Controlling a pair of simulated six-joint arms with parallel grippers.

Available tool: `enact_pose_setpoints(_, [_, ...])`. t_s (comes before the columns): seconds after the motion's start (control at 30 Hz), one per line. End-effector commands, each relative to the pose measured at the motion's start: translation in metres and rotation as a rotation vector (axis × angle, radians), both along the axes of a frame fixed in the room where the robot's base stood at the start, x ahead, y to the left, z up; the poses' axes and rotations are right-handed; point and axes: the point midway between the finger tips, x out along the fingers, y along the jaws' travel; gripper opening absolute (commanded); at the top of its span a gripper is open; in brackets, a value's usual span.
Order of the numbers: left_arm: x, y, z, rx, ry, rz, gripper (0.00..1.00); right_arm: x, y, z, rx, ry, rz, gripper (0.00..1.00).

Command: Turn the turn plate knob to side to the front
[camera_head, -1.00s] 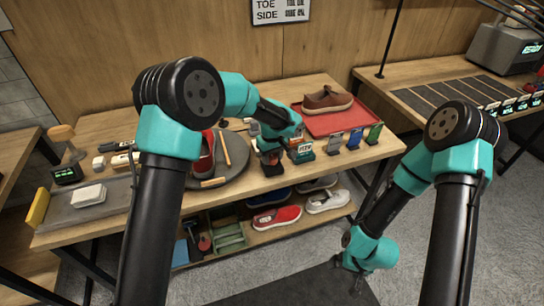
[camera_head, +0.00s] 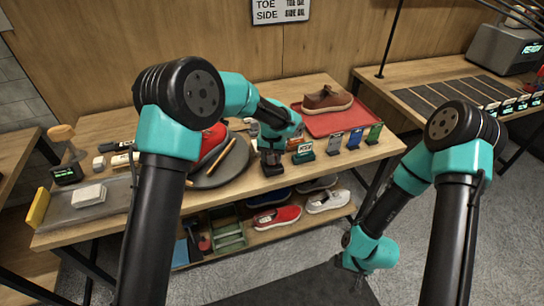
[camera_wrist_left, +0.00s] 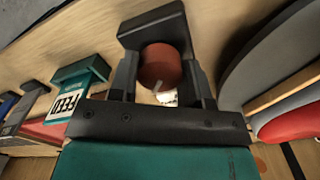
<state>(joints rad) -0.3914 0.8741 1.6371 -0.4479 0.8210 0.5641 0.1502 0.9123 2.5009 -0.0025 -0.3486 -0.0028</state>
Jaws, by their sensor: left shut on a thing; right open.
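The grey round turn plate (camera_head: 210,179) bears a red sneaker (camera_head: 211,138), partly hidden behind my left arm, and a thin wooden strip (camera_head: 223,156) lying diagonally. The dark red turn plate knob (camera_wrist_left: 160,66) stands on a black base and has a small white mark. My left gripper (camera_head: 270,150) is at the knob, just right of the plate, and its fingers are shut on the knob's two sides in the left wrist view. My right gripper (camera_head: 357,280) hangs open and empty, low in front of the table. The sign (camera_head: 281,11) reads "TOE SIDE".
Just right of the knob stands a teal FEED block (camera_head: 303,154), with several small coloured holders beyond. A brown shoe (camera_head: 327,99) lies on a red tray (camera_head: 335,122) behind them. Several shoes lie on the lower shelf (camera_head: 258,234).

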Motion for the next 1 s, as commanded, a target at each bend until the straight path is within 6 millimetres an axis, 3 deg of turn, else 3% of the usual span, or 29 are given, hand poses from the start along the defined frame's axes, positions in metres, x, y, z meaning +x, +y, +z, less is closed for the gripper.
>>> enact_pose_setpoints(0.6, [0.0003, 0.0000, 0.0006, 0.000, -0.001, -0.578, 0.20, 0.0000, 0.0000, 0.0000, 0.000, 0.000, 0.000, 0.91])
enact_pose_setpoints(1.0, [0.0004, -0.0001, 0.0006, -0.001, -0.002, -0.823, 0.20, 0.0000, 0.0000, 0.0000, 0.000, 0.000, 0.000, 0.91])
